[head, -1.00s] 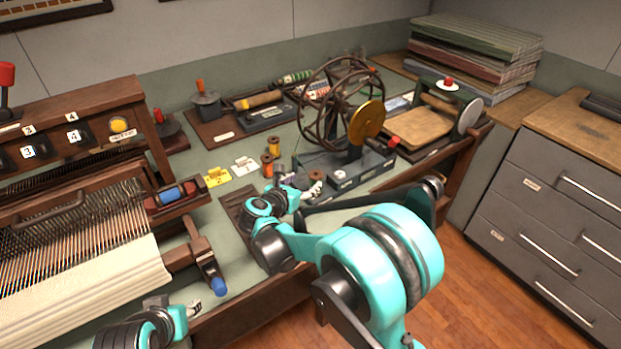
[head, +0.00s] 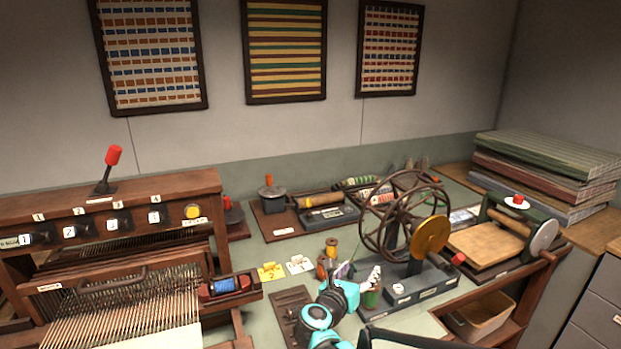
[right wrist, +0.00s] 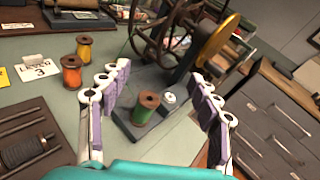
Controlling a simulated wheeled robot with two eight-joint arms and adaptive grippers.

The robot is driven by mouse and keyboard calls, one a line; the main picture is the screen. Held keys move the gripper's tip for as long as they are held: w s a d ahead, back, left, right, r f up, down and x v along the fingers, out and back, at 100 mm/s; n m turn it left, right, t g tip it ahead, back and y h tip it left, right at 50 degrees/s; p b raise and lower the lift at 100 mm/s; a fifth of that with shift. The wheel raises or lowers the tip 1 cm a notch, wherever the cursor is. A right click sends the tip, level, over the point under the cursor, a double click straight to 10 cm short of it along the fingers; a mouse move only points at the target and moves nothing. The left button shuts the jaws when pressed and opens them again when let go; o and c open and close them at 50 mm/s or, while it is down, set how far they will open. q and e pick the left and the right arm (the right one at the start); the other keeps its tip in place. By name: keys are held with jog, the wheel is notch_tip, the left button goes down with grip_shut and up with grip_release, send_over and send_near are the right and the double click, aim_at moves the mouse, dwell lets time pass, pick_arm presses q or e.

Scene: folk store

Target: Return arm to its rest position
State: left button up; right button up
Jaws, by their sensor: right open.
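My right gripper (head: 358,277) is low in the middle of the head view, above the workbench in front of the spoked wheel device. In the right wrist view its padded fingers (right wrist: 160,95) are spread wide and empty. A green spool (right wrist: 146,110) stands upright on the device's grey base, seen between the fingers; I cannot tell its distance from them. The same spool shows just beside the gripper in the head view (head: 371,298). My left gripper is in neither current view.
The wheel device (head: 393,215) stands close behind the right gripper. A loom (head: 115,275) fills the left. A press (head: 512,233) stands at the right. A tan bin (head: 480,318) sits on a shelf below.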

jog(key=s+a+r+n+t+y, duration=0.2)
jog(key=r+n+t+y, duration=0.15)
jog(key=r+n, duration=0.45)
jog(key=s+a+r+n+t+y, duration=0.2)
jog(key=r+n+y, duration=0.35)
jog(key=n, duration=0.45)
jog(key=s+a+f+n+g+y, duration=0.35)
jog(key=s+n, duration=0.35)
jog(key=n, duration=0.4)
jog(key=s+d+f+n+g+h, duration=0.2)
jog(key=s+d+f+n+g, duration=0.2)
jog(key=s+f, duration=0.5)
jog(key=s+d+f+n+g+h, duration=0.2)
jog(key=s+d+f+n+g, duration=0.2)
jog(key=s+f, duration=0.5)
jog(key=s+d+n, duration=0.1)
jog(key=d+n, duration=0.1)
jog(key=n, duration=0.1)
jog(key=shift+s+d+f, duration=0.2)
jog(key=shift+s+d, duration=0.05)
jog(key=shift+d, duration=0.1)
